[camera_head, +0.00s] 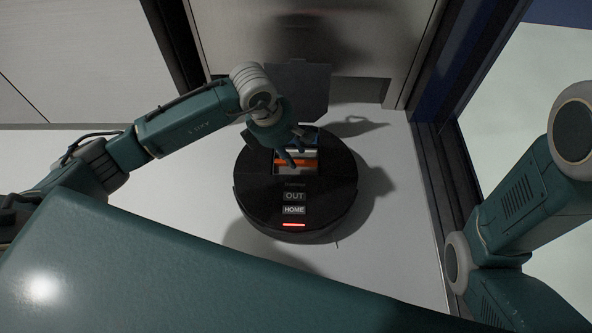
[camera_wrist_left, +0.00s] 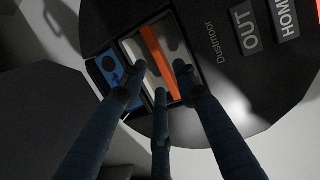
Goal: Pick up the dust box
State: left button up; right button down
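A round black robot vacuum (camera_head: 260,196) sits on the light floor, with "OUT" and "HOME" labels and a lit red strip at its front. The dust box (camera_head: 308,165) is in an opening on its top, pale with an orange strip. In the left wrist view the dust box (camera_wrist_left: 172,48) shows the orange strip running across it, beside a blue part. My left gripper (camera_head: 292,155) is over the dust box. In the wrist view its fingers (camera_wrist_left: 160,85) are spread apart over the box, with nothing clearly held between them. My right gripper is out of view.
A grey upright panel (camera_head: 306,88) stands just behind the vacuum, before a recess in the wall. A dark door frame (camera_head: 432,190) rises on the right. The floor (camera_head: 190,165) left of the vacuum is clear.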

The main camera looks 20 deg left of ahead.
aim_at(296, 160)
pick_arm(q)
jog(key=b+x, duration=0.3)
jog(key=x, duration=0.2)
jog(key=shift+w+f+b, duration=0.1)
jog(key=shift+f+b, duration=0.1)
jog(key=shift+b, duration=0.2)
jog(key=shift+r, duration=0.15)
jog(key=shift+c, duration=0.5)
grip_shut()
